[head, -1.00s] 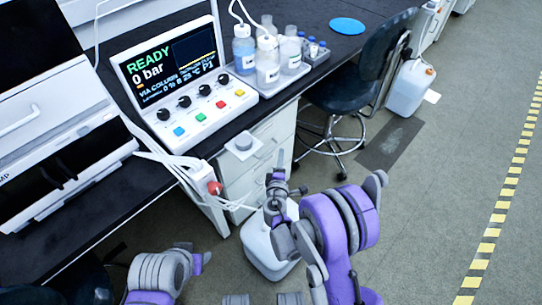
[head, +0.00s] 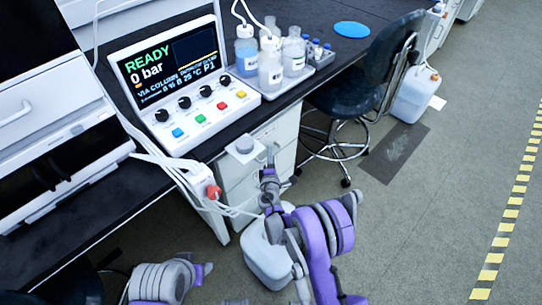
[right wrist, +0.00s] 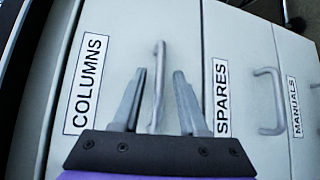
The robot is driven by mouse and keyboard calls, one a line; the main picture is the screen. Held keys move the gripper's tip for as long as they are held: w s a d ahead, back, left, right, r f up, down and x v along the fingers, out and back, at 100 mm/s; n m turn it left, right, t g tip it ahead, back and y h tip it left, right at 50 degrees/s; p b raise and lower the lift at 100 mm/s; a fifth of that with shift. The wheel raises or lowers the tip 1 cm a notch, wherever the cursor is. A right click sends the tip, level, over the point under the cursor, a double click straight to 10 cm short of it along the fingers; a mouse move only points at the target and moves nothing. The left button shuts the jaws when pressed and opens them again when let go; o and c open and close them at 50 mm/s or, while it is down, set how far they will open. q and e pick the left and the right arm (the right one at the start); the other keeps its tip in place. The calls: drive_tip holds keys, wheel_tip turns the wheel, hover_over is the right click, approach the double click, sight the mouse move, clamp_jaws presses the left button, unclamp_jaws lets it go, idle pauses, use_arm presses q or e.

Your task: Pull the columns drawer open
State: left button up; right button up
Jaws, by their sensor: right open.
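The columns drawer (right wrist: 110,50) has a white front with a "COLUMNS" label and shows in the right wrist view as the drawer at left, looking closed. Its grey bar handle (right wrist: 159,60) appears between the two fingers of my right gripper (right wrist: 160,74). The gripper is open, and I cannot tell whether a finger touches the handle. In the head view my right gripper (head: 272,152) is at the front of the white drawer unit (head: 236,178) under the bench, partly hiding it. My left gripper is not in view; only part of that arm shows at lower left.
The spares drawer (right wrist: 240,50) and the manuals drawer (right wrist: 301,60) adjoin it, both looking closed. A white jug (head: 268,262) stands on the floor below my right arm. A chair (head: 375,90) stands at right.

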drive_tip(key=shift+w, duration=0.3)
clamp_jaws()
idle(1.3)
